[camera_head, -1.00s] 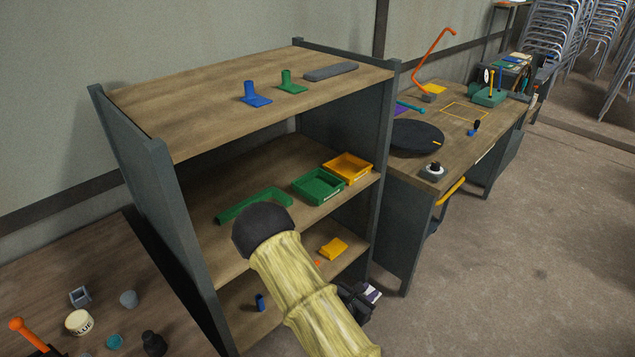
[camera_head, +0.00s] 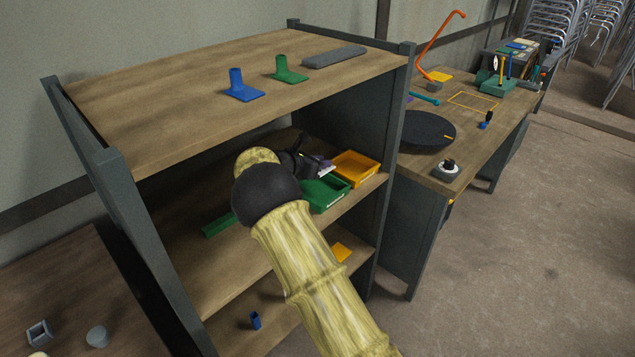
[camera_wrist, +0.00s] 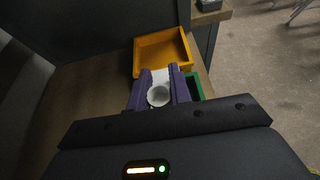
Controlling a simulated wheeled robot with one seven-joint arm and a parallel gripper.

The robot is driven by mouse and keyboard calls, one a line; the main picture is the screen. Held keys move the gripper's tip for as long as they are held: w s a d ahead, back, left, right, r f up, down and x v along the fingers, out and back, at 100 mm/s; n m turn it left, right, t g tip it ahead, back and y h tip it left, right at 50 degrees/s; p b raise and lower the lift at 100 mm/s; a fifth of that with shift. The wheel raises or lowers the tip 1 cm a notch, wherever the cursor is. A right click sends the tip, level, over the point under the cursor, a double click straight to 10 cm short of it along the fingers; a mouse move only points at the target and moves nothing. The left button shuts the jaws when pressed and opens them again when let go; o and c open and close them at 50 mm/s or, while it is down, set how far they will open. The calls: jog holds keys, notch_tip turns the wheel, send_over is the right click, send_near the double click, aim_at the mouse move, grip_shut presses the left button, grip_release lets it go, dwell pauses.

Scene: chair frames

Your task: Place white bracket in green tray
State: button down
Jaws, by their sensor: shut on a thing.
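My gripper (camera_wrist: 159,92) is shut on the white bracket (camera_wrist: 158,95), which shows between the two purple fingers in the wrist view. In the head view my gripper (camera_head: 322,168) is inside the shelf, above or close to the green tray (camera_head: 325,195), and the bracket is a small pale patch there. The green tray stands on the middle shelf, partly hidden by my arm. In the wrist view only a green edge of it (camera_wrist: 194,87) shows, right of the fingers. I cannot tell the height of the bracket above the tray.
A yellow tray (camera_head: 357,167) stands right beside the green tray. A green angled piece (camera_head: 218,225) lies left on the same shelf, partly behind my arm. The top shelf (camera_head: 180,100) is above my gripper, and a shelf post (camera_head: 391,150) stands to the right.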

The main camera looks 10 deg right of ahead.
jog(key=shift+w+a+r, duration=0.15)
jog(key=shift+w+r, duration=0.25)
jog(key=shift+w, duration=0.1)
jog(key=shift+s+f, duration=0.1)
jog(key=shift+s, duration=0.15)
send_over(319, 194)
notch_tip(319, 194, down, 6)
jog(key=shift+a+f, duration=0.1)
jog(key=shift+f, duration=1.8)
